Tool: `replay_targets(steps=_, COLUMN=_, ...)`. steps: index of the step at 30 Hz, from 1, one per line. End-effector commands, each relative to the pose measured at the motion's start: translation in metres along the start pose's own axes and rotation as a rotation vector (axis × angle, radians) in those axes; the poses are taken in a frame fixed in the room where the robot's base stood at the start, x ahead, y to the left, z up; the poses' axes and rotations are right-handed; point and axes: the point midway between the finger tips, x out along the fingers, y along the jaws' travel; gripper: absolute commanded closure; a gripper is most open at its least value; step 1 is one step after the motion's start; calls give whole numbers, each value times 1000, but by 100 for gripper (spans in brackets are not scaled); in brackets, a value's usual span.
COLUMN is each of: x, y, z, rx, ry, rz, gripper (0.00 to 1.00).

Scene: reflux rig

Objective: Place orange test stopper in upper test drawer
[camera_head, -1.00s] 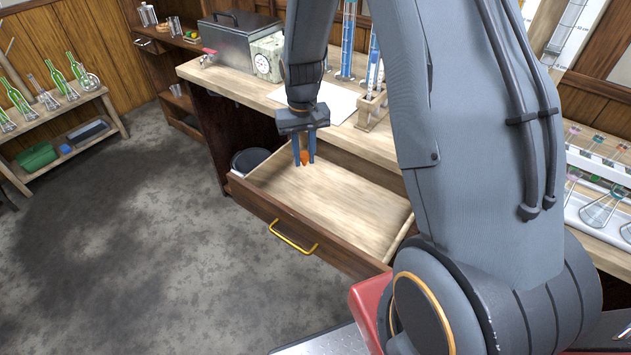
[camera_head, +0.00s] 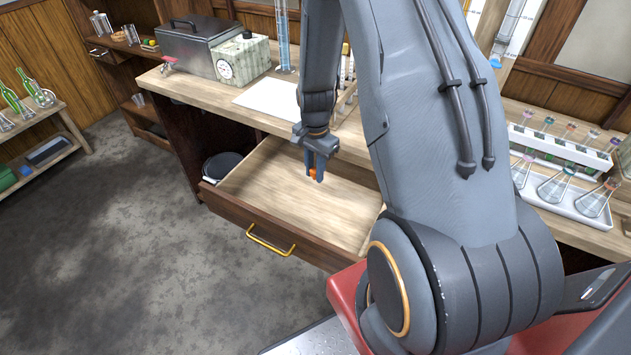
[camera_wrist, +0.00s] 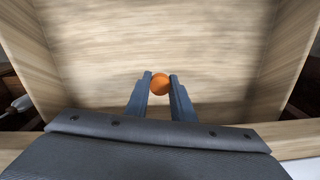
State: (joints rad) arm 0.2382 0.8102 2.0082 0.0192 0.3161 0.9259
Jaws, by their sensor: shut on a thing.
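The orange stopper (camera_head: 313,173) is small and held between the two blue fingertips of my gripper (camera_head: 319,174). In the wrist view the stopper (camera_wrist: 160,84) shows between the fingers of my gripper (camera_wrist: 160,82), which are shut on it. The open drawer (camera_head: 268,183) has a light wooden floor and a brass handle. My gripper is over the drawer's interior, toward its back. The wrist view shows the drawer floor (camera_wrist: 150,35) beyond the stopper, with walls on both sides. I cannot tell whether the stopper touches the floor.
The worktop (camera_head: 215,93) lies behind the drawer with a metal box (camera_head: 195,48), a dialled box (camera_head: 240,58) and white paper (camera_head: 268,98). A dark round bin (camera_head: 222,166) is by the drawer's left side. Racked flasks (camera_head: 560,165) stand at the right. The drawer is otherwise empty.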

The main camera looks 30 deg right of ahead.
Motion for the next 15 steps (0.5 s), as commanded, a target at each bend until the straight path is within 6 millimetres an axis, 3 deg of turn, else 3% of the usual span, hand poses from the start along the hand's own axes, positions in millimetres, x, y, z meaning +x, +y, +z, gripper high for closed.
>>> replay_targets(steps=15, x=48, y=1, z=0, rx=-1, ry=0, rz=0, gripper=99)
